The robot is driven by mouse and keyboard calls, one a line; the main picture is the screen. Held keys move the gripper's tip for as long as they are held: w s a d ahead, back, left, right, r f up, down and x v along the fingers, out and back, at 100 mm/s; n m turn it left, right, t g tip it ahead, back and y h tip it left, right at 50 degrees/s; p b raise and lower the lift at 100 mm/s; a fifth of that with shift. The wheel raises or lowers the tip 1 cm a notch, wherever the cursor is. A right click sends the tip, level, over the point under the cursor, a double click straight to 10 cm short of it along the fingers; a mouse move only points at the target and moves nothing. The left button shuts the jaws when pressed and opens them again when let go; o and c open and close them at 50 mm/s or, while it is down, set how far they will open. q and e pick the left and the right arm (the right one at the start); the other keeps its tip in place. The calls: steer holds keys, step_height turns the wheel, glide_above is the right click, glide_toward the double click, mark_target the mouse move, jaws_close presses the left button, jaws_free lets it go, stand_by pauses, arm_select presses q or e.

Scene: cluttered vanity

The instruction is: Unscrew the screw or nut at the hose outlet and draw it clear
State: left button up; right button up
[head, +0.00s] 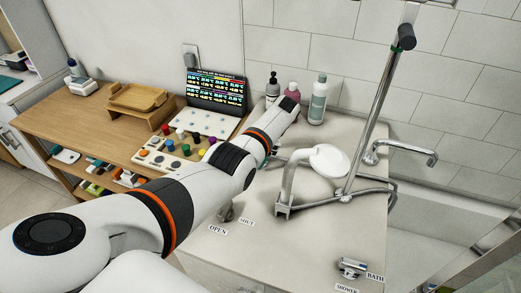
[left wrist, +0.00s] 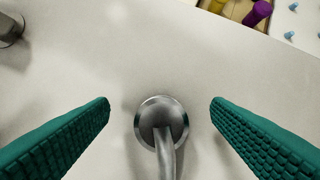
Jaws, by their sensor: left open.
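In the left wrist view a round chrome fitting (left wrist: 150,112) sits on the pale counter, with a bent metal pipe or hose (left wrist: 165,158) running from it to the bottom edge. I cannot make out where the nut ends and the flange begins. My left gripper (left wrist: 162,104) is open, its two green ribbed fingers standing on either side of the fitting with a gap on each side. It holds nothing. In the head view my left arm hides most of this gripper and the fitting. My right gripper is not in view.
Another round metal piece (left wrist: 10,30) is at the upper left of the wrist view. A chrome stand with a white shower head (head: 328,160) is right of my arm. Bottles (head: 318,100) stand behind. A knob box (head: 165,158) and peg board (head: 200,122) lie left. The front counter is mostly bare.

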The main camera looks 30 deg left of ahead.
arm_select(q)
steer(key=m+p, duration=0.1)
steer(key=p, duration=0.1)
steer(key=m+t+p, duration=0.1)
steer(key=m+p, duration=0.1)
steer(key=m+t+p, duration=0.1)
steer(key=m+p, duration=0.1)
steer(key=p, duration=0.1)
steer(key=shift+r+y, duration=0.25)
steer(key=shift+y, duration=0.15)
steer(key=shift+f+m, duration=0.1)
steer(key=shift+m, duration=0.4)
steer(key=shift+f, duration=0.15)
steer(key=shift+m+t+p, duration=0.3)
steer(key=shift+p, duration=0.2)
steer(key=m+p, duration=0.1)
steer(key=m+t+p, duration=0.1)
steer(key=m, duration=0.1)
steer(key=m+p, duration=0.1)
steer(key=p, duration=0.1)
steer(key=shift+r+t, duration=0.25)
steer(key=shift+t, duration=0.05)
steer(key=shift+f+m+t+h, duration=0.25)
steer(key=shift+m+t+h, duration=0.05)
steer(key=shift+m, duration=0.7)
